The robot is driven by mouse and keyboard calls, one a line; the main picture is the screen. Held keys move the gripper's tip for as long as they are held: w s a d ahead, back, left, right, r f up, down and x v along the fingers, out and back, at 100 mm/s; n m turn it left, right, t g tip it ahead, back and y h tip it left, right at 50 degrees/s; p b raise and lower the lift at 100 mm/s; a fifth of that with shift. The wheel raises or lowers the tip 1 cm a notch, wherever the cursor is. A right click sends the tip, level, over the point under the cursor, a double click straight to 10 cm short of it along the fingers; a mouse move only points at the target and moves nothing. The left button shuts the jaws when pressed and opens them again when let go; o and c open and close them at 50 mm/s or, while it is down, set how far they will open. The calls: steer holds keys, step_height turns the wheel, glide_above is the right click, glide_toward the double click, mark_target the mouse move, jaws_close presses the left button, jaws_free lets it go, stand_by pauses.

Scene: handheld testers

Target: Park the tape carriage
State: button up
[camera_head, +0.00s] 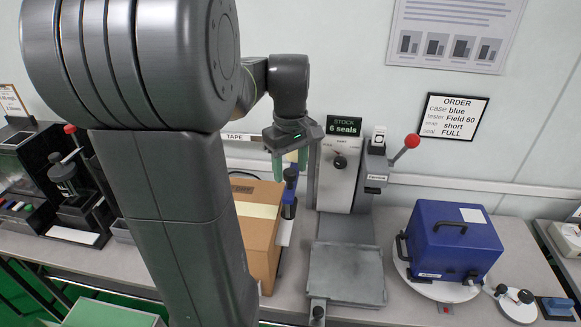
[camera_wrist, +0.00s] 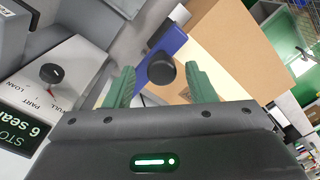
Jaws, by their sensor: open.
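The tape carriage looks to be the blue block (camera_head: 291,178) with a dark knob, standing upright at the right side of a brown carton (camera_head: 262,240), under the TAPE label. My gripper (camera_head: 290,163) is open, its green fingers pointing down just above or around the block's top; the head view does not show which. In the wrist view, the blue block (camera_wrist: 168,46) and its round black knob (camera_wrist: 162,69) lie between the two open fingers (camera_wrist: 159,82), with visible gaps on both sides. The carton's top carries a pale strip. My arm hides part of the carton.
A grey machine (camera_head: 341,165) with a dial and a red-knobbed lever (camera_head: 411,141) stands right of the carton, a grey plate (camera_head: 346,275) before it. A blue case (camera_head: 452,240) sits on a round turntable further right. Black equipment (camera_head: 72,190) stands left.

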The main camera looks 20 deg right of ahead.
steer(key=shift+s+a+f, duration=0.15)
steer(key=shift+f, duration=0.1)
